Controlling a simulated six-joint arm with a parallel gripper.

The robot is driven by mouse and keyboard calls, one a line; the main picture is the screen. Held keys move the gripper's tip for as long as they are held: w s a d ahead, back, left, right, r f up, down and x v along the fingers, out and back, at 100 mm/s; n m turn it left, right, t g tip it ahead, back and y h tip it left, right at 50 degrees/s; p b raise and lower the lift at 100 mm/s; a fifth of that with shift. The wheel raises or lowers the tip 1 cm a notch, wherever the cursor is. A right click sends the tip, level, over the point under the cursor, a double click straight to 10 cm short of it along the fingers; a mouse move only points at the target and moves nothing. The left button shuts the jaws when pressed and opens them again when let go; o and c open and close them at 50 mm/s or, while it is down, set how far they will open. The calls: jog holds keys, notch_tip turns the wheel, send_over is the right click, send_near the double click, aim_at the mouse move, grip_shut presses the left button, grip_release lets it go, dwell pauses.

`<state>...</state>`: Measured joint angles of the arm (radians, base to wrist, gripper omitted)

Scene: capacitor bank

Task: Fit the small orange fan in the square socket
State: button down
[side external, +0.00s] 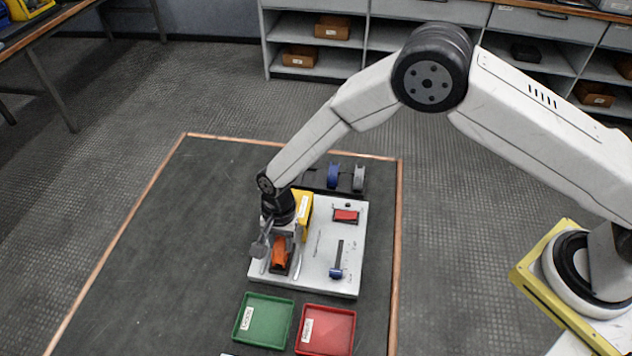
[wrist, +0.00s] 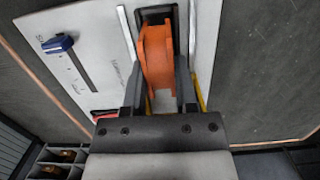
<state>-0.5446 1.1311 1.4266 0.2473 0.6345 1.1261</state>
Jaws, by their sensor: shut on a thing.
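The small orange fan (side external: 279,252) is held upright between the fingers of my gripper (side external: 277,238). In the wrist view the orange fan (wrist: 156,58) shows edge-on between the two dark fingers of my gripper (wrist: 159,88), which is shut on it. A dark square socket (wrist: 146,16) in the pale board (wrist: 97,50) shows around the fan's far end, with a light metal rail on each side. The fan stands at or just over this socket; I cannot tell how deep it sits, as the fan and fingers hide part of the opening.
The board (side external: 318,285) also carries a blue-handled slider (side external: 337,272), a red block (side external: 346,215) and a yellow part (side external: 304,210) close by my gripper. Blue and grey discs (side external: 333,176) stand behind it. A green tray (side external: 264,319) and a red tray (side external: 327,331) lie in front. The mat's left is clear.

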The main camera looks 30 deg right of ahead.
jog(key=shift+f, duration=0.5)
dwell(1.2)
jog(key=shift+c, duration=1.6)
grip_release()
jog(key=shift+r, duration=0.1)
jog(key=shift+r, duration=3.95)
